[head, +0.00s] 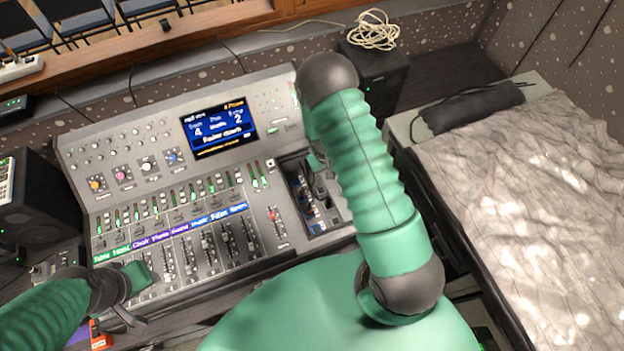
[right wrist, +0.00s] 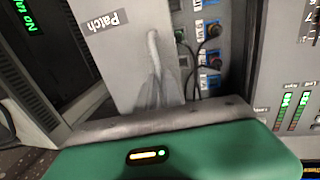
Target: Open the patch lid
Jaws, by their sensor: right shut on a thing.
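The patch lid (right wrist: 125,60) is a grey panel labelled "Patch" in the right wrist view. It stands raised to the left of the patch bay (right wrist: 205,55), whose sockets and plugged cables show beside it. My right gripper (right wrist: 157,85) is shut on the lid near its pale handle; the exact contact is blurred. In the head view the open patch bay (head: 308,195) lies at the console's right end, and my right arm hides most of the lid and gripper. My left gripper (head: 130,312) is at the console's lower left corner; its jaw opening is unclear.
The mixing console (head: 150,195) has rows of faders and a lit screen (head: 219,129). Black speakers stand left (head: 35,200) and behind right (head: 378,75), the latter with coiled cable (head: 372,32) on top. A cloth-covered surface (head: 530,190) is on the right.

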